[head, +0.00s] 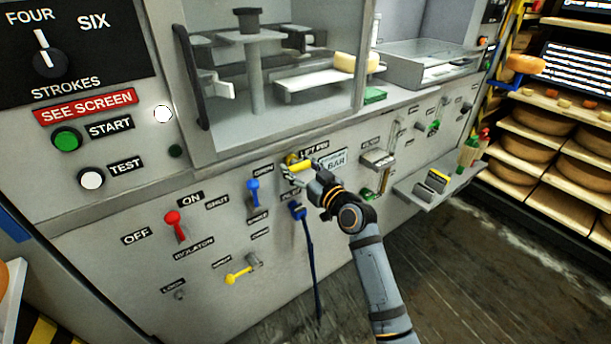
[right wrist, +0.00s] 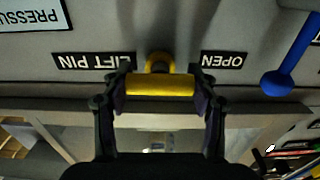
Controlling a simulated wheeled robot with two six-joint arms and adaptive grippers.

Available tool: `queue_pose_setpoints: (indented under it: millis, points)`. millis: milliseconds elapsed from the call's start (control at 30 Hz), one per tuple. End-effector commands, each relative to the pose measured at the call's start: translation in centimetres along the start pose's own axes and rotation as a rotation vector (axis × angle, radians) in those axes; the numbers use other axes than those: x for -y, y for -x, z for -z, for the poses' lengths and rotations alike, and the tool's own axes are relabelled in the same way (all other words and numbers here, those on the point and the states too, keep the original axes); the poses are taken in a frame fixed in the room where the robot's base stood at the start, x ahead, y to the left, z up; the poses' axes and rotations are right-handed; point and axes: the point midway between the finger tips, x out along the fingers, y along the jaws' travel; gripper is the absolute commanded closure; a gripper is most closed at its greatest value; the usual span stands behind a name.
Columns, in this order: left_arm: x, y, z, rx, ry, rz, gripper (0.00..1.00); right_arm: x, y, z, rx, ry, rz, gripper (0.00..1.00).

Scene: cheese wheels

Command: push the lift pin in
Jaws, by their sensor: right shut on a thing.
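The lift pin (right wrist: 160,86) is a yellow T-shaped handle on the grey machine panel, beside the LIFT PIN label (right wrist: 95,62). In the head view the pin (head: 301,164) shows just under its label. My right gripper (right wrist: 160,88) is shut on the pin's crossbar, with one finger at each end of it. In the head view my right gripper (head: 290,172) reaches the panel from the lower right. How far the pin stands out is hard to tell. My left gripper is not in view.
A blue lever (head: 253,190) stands left of the pin, and a blue handle with a hanging cord (head: 298,212) is below it. A red isolator lever (head: 174,224) and a yellow lever (head: 239,275) are further left. A ledge (head: 425,190) juts out at right.

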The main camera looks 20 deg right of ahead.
Motion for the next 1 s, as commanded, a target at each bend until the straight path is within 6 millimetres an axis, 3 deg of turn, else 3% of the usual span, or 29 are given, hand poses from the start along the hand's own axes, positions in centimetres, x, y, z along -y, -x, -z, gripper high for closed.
queue_pose_setpoints:
  millis: [200,233,367,767,867,1000]
  points:
    - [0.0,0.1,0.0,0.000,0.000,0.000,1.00,0.0,0.0,0.3,-0.005,0.000,-0.001,0.98]
    - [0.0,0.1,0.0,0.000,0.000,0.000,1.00,0.0,0.0,0.3,-0.006,0.000,-0.001,0.37]
    - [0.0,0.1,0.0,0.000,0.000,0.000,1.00,0.0,0.0,0.3,-0.005,0.000,-0.001,0.19]
    - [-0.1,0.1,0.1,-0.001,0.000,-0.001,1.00,0.0,0.5,0.2,-0.004,0.001,-0.001,0.17]
    - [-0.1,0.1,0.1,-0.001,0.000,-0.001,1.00,-0.1,2.0,0.1,-0.002,0.003,-0.002,0.17]
    - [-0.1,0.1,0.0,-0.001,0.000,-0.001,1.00,-0.1,5.6,0.1,0.000,0.006,-0.001,0.17]
